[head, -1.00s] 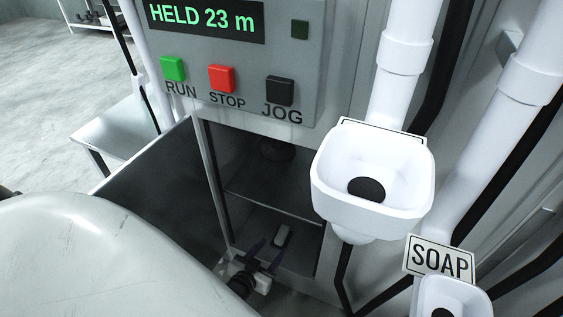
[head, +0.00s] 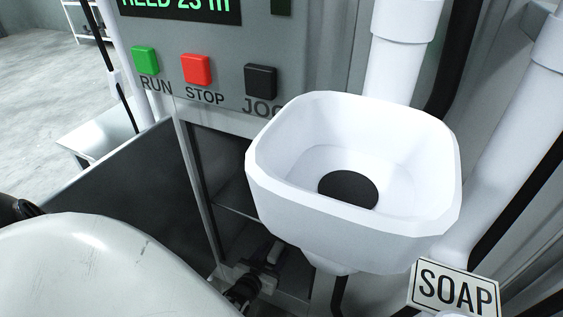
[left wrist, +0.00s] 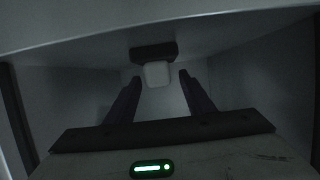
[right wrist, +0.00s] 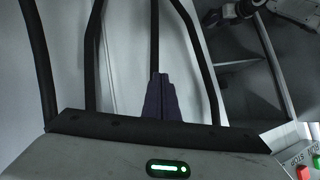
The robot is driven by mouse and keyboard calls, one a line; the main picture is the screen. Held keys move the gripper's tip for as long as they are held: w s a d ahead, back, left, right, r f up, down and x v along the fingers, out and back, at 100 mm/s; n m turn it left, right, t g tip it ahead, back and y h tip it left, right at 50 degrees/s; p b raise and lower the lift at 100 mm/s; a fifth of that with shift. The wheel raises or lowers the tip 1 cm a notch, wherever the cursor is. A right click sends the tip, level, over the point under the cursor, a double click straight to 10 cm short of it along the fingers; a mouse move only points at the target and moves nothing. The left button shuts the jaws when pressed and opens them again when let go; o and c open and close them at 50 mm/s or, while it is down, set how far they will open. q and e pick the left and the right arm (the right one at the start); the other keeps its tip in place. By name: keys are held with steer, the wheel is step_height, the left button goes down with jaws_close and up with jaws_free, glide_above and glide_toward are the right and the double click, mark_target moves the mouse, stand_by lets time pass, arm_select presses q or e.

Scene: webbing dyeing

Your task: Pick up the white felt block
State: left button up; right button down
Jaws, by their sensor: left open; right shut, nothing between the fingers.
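The white felt block (left wrist: 157,75) shows in the left wrist view as a pale rounded block against a dark piece (left wrist: 153,53), inside a dim recess. In the head view the block (head: 275,252) is small and grey, in the dark opening below the buttons. My left gripper (left wrist: 160,80) is open, one finger on each side of the block in the picture; I cannot tell whether they touch it. In the head view my left gripper (head: 264,264) reaches into the opening. My right gripper (right wrist: 158,78) is shut and empty, beside dark pipes, away from the block.
A large white funnel (head: 285,205) stands close at the right of the opening and covers part of it. The green (head: 146,61), red (head: 197,69) and black (head: 261,80) buttons are above. A SOAP sign (head: 453,288) hangs at lower right. Frame edges border the opening.

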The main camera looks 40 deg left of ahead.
arm_select(q)
steer(key=shift+w+a+f, duration=0.15)
steer(key=shift+w+f, duration=0.3)
steer(key=shift+w, duration=0.3)
steer(key=shift+r, duration=0.1)
steer(key=c, duration=1.1)
steer(key=shift+c, duration=0.2)
arm_select(e)
steer(key=shift+w+a+r+y, duration=0.15)
steer(key=shift+w+r+y, duration=0.15)
steer(key=shift+w+r, duration=0.2)
arm_select(q)
steer(key=shift+r, duration=0.1)
